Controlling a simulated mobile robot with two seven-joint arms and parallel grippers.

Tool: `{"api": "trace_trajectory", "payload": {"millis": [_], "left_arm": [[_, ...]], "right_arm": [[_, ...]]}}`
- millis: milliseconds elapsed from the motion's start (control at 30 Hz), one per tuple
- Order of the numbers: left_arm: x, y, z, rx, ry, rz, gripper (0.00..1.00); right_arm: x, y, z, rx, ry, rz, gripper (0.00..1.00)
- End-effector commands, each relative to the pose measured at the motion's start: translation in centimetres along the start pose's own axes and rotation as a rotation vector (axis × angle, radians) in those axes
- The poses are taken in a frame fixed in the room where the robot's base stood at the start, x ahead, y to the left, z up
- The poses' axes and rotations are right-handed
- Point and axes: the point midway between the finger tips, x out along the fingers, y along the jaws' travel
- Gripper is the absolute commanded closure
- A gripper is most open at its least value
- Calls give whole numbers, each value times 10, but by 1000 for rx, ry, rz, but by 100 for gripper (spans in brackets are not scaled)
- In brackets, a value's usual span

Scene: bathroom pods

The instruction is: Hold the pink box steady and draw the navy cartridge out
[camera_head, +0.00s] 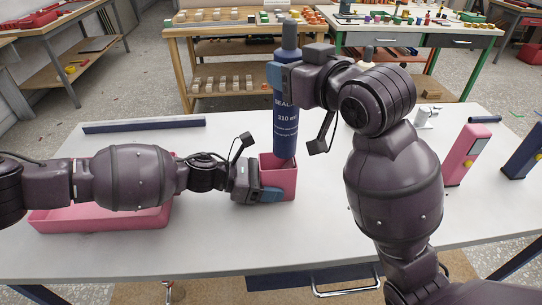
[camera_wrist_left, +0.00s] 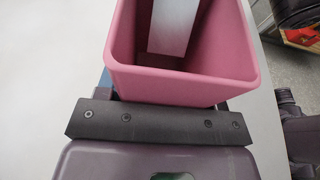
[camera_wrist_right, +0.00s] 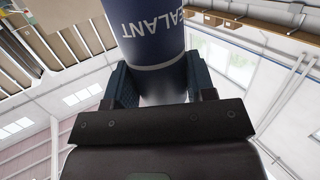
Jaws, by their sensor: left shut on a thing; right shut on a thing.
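The navy cartridge (camera_head: 285,125), lettered as sealant, stands nearly upright above the pink box (camera_head: 279,180). My right gripper (camera_head: 286,74) is shut on its upper part. The cartridge's lower end is at the box's open top in the head view; I cannot tell if it is just inside or just above the rim. My left gripper (camera_head: 268,186) is shut on the box, which is upright on the table. The left wrist view shows the box (camera_wrist_left: 185,85) from above with a pale grey patch inside. The right wrist view shows the cartridge (camera_wrist_right: 150,35) between the fingers.
A pink tray (camera_head: 95,217) lies under my left arm on the white table (camera_head: 225,240). A dark blue bar (camera_head: 145,124) lies at the back left. A pink device (camera_head: 466,155) and a navy one (camera_head: 524,152) stand at the right. Workbenches stand behind.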

Motion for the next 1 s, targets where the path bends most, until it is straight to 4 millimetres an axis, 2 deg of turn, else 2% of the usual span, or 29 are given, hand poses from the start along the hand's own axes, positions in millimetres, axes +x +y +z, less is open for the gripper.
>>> {"api": "trace_trajectory", "payload": {"millis": [1000], "left_arm": [[0, 0, 0, 0, 1, 0, 56]], "right_arm": [[-31, 57, 4, -2, 1, 1, 73]]}}
